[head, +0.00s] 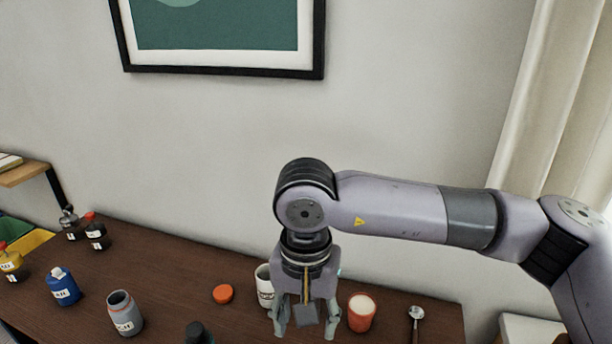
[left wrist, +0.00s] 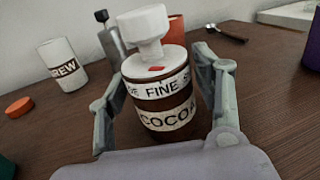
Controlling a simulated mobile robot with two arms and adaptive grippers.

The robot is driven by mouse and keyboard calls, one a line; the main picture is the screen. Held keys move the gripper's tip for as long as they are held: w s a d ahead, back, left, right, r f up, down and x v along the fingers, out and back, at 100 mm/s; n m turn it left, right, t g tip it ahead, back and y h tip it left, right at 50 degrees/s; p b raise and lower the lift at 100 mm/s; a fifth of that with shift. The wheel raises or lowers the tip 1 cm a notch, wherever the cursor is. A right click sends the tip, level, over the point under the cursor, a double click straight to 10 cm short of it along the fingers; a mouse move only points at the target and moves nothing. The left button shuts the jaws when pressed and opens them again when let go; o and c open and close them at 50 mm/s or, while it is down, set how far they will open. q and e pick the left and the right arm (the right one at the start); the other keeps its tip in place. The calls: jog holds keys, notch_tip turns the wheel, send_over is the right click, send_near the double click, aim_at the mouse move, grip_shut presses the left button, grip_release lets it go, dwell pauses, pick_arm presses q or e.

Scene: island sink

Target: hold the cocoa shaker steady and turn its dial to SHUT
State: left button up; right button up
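The cocoa shaker (left wrist: 163,98) stands in the left wrist view. It has a brown body, pale bands reading FINE and COCOA, and a small red mark near its top. A white dial with a raised block-shaped knob (left wrist: 146,32) tops it. My left gripper (left wrist: 158,72) has a finger on each side of the body, tips seemingly against it. The dial's setting cannot be read. The shaker and left gripper are outside the head view.
A white mug (left wrist: 62,66), an orange lid (left wrist: 18,107) and a red cup (left wrist: 177,27) stand around the shaker. A spoon (head: 416,318) lies at the right. A grey jar (head: 125,315), a blue jar (head: 63,287) and several bottles stand left on the dark table.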

pick_arm(q)
jog(key=shift+o, duration=0.8)
